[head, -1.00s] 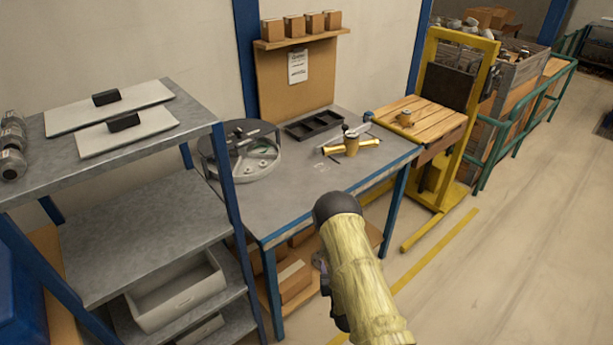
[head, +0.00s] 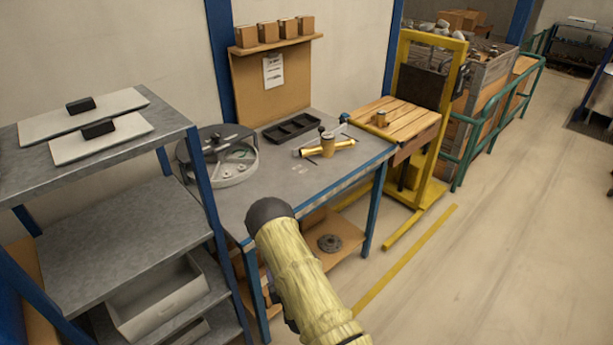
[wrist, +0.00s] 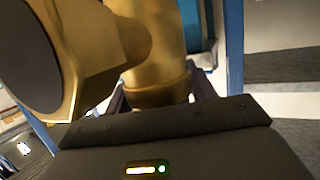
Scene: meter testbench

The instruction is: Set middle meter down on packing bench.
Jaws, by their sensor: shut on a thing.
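A brass meter (wrist: 165,45) with a round dark face fills much of the wrist view, very close. My gripper (wrist: 160,100) is shut on it; the fingertips are mostly hidden. In the head view my sleeved arm hides the gripper and the held meter, in front of the bench. The blue-legged grey bench (head: 282,190), which looks like the packing bench, has boxes on a shelf above its back. A brass fitting (head: 328,147) lies near its right end. I cannot tell which meter is the middle one.
A round grey device (head: 232,165) and a black tray (head: 291,129) stand on the bench. The bench front is clear. A grey shelf rack (head: 135,222) stands at left, and a yellow lift with a slatted wooden top (head: 405,118) at right.

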